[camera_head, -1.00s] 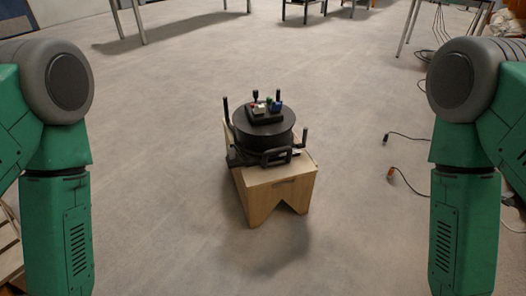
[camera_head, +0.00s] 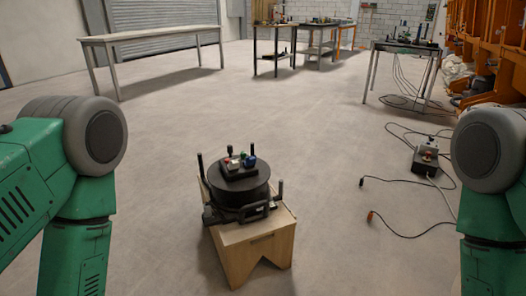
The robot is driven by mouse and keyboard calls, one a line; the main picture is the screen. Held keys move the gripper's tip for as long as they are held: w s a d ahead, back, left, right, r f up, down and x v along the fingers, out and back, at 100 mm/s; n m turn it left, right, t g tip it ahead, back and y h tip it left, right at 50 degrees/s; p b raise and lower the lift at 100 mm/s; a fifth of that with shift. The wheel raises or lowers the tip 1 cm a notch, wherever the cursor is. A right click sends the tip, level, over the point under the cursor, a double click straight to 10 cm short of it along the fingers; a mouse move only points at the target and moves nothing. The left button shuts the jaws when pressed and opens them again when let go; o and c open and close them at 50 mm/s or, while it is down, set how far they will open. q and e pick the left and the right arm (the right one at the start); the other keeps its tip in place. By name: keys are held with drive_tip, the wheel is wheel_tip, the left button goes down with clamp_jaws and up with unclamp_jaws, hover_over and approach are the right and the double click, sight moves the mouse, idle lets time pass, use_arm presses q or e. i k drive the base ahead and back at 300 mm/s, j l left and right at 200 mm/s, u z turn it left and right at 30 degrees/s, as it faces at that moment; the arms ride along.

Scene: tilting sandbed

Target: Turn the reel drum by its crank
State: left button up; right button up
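The black reel drum (camera_head: 240,190) sits on a low wooden stand (camera_head: 251,238) on the floor, a little left of the view's middle. I cannot tell which part is the crank. My green arms come down at the left and right sides, apart from the drum. Both grippers are out of view.
Black cables and a control box (camera_head: 425,158) lie on the floor at the right. A long table (camera_head: 150,38) stands at the back left, workbenches (camera_head: 300,27) at the back middle, and another table (camera_head: 405,46) at the back right. The floor around the stand is clear.

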sight(231, 196)
drive_tip(key=i+j+z, duration=0.25)
drive_tip(key=z, duration=0.15)
drive_tip(key=i+j+z, duration=0.2)
drive_tip(key=j+z, duration=0.15)
drive_tip(key=i+j+z, duration=0.15)
drive_tip(key=j+z, duration=0.25)
